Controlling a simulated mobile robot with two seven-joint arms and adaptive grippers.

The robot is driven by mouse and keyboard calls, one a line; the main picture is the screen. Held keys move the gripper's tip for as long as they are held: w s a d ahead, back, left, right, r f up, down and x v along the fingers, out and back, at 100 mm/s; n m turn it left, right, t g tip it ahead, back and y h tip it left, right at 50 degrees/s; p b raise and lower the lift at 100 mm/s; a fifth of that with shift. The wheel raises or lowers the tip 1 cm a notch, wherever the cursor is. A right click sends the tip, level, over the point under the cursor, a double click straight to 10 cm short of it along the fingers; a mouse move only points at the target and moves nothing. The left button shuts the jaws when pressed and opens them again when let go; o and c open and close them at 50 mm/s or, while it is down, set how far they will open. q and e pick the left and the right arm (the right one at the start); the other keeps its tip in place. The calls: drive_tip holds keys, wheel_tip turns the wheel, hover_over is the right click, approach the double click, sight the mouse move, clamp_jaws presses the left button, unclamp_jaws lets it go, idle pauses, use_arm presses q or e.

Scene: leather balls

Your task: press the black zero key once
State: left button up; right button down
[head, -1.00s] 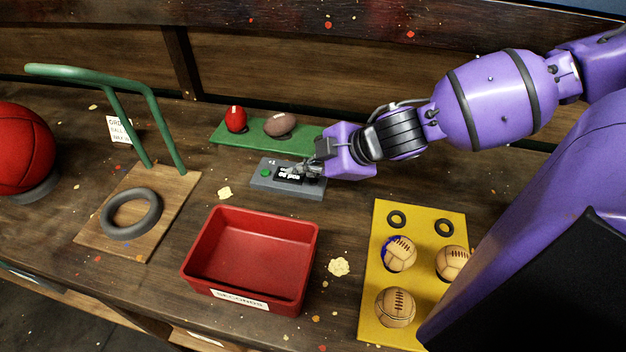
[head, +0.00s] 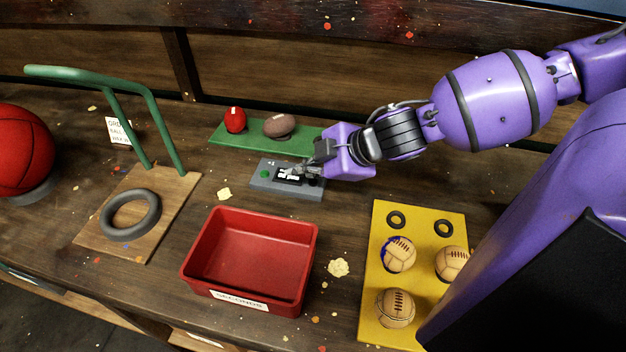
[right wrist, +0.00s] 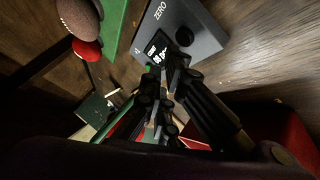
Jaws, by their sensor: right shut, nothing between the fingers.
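The grey scale-like box (head: 262,186) lies on the bench, with a green button (head: 265,174) and a lit display (head: 288,176). In the right wrist view the black round zero key (right wrist: 184,36) sits beside the display (right wrist: 157,47), near the word ZERO. My right gripper (head: 304,172) is shut and empty, with its fingertips low over the box. In the right wrist view the fingertips (right wrist: 168,70) appear beside the display, apart from the key in the picture; their height above the box is hard to tell. My left gripper is out of view.
A red bin (head: 250,258) stands in front. A yellow board (head: 377,285) with leather balls is at right, a green-handled stand (head: 165,190) at left.

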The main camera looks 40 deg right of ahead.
drive_tip(key=shift+f, duration=0.1)
idle(0.3)
drive_tip(key=shift+f, duration=0.35)
drive_tip(key=shift+f, duration=0.45)
idle(0.6)
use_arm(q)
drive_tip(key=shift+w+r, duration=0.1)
use_arm(e)
drive_tip(key=shift+r, duration=0.15)
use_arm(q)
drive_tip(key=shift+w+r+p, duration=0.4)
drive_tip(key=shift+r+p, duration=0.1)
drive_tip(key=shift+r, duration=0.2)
use_arm(e)
drive_tip(key=shift+r, duration=0.75)
drive_tip(key=shift+r, duration=0.1)
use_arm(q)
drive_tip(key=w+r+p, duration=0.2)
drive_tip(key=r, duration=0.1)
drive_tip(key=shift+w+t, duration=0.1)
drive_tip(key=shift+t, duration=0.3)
use_arm(e)
wheel_tip(320, 180, up, 5)
drive_tip(key=shift+f, duration=0.1)
